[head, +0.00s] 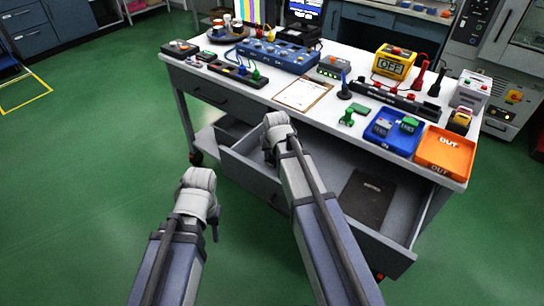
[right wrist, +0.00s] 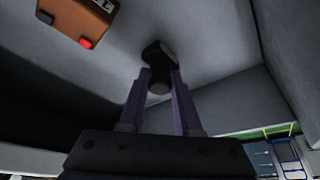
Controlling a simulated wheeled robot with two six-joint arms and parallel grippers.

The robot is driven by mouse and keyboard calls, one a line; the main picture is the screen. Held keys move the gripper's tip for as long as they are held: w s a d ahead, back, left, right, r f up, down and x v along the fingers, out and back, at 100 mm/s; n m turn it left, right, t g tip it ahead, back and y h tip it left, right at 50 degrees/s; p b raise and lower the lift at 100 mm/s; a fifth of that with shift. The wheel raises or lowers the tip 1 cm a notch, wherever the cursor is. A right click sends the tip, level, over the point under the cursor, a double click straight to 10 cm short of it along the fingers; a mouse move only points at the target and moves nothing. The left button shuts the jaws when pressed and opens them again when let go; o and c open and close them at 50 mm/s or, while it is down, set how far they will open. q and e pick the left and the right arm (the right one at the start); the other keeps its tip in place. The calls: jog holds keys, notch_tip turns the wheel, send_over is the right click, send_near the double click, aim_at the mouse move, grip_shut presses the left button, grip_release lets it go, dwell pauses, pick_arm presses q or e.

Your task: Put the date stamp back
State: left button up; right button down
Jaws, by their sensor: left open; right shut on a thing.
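In the right wrist view my right gripper (right wrist: 160,85) is shut on a small black object with a rounded end, which looks like the date stamp (right wrist: 156,56). A grey drawer surface lies behind it; I cannot tell whether the stamp touches it. In the head view my right gripper (head: 277,124) is over the left part of the open drawer (head: 245,165) under the bench, and its arm hides the stamp. My left gripper (head: 200,180) is open, over the floor left of the drawer, with its fingers mostly hidden.
A dark notebook (head: 366,198) lies in the drawer's right part. A brown box with a red button (right wrist: 78,18) shows in the right wrist view. On the bench are a clipboard (head: 303,94), a blue tray (head: 378,143) and an orange tray (head: 446,148).

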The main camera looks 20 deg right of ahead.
jog(key=shift+f, duration=0.25)
jog(key=c, duration=0.6)
grip_release()
jog(key=shift+r, duration=0.1)
jog(key=shift+r, duration=0.15)
jog(key=p+v, duration=1.1)
jog(key=v, duration=0.1)
